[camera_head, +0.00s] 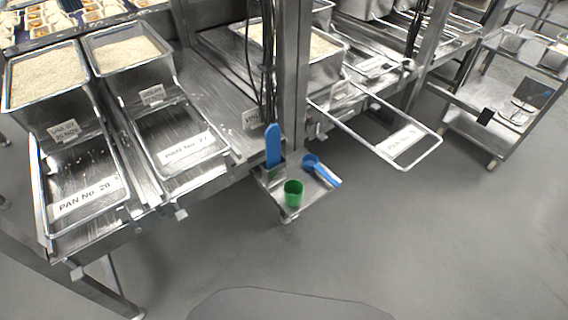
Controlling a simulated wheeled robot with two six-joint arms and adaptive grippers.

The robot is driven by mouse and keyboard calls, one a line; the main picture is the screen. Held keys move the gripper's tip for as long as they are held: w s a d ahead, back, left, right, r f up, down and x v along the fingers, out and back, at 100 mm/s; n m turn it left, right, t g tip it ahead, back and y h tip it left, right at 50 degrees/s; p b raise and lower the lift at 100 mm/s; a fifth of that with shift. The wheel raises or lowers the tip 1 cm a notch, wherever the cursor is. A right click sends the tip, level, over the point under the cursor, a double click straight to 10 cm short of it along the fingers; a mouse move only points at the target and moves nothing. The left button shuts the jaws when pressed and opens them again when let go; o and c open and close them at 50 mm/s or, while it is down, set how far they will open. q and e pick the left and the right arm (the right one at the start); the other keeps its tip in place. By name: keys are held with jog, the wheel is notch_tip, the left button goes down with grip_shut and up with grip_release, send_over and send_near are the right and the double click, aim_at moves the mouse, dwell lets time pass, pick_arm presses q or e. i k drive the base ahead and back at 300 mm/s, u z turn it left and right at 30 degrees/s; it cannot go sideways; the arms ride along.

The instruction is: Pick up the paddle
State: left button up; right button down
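A blue paddle (273,145) stands upright at the back left of a small metal tray (315,199), close to a steel post. Its lower end is hidden in a small metal holder. A blue scoop (322,170) lies on the same tray to the right of the paddle, its handle pointing to the lower right. A green cup (293,193) stands near the tray's front. Neither of my grippers is in view.
A vertical steel post (293,80) rises just behind the tray, with black cables beside it. Rice-filled pans (45,78) stand on the steel bench at left. The front floor is clear.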

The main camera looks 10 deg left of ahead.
aim_at(272, 134)
jog(key=z, duration=0.5)
jog(key=k, duration=1.2)
jog(key=u, duration=0.2)
jog(key=i, duration=0.75)
jog(key=u, duration=0.55)
jog(key=i, duration=0.95)
jog(key=z, duration=0.45)
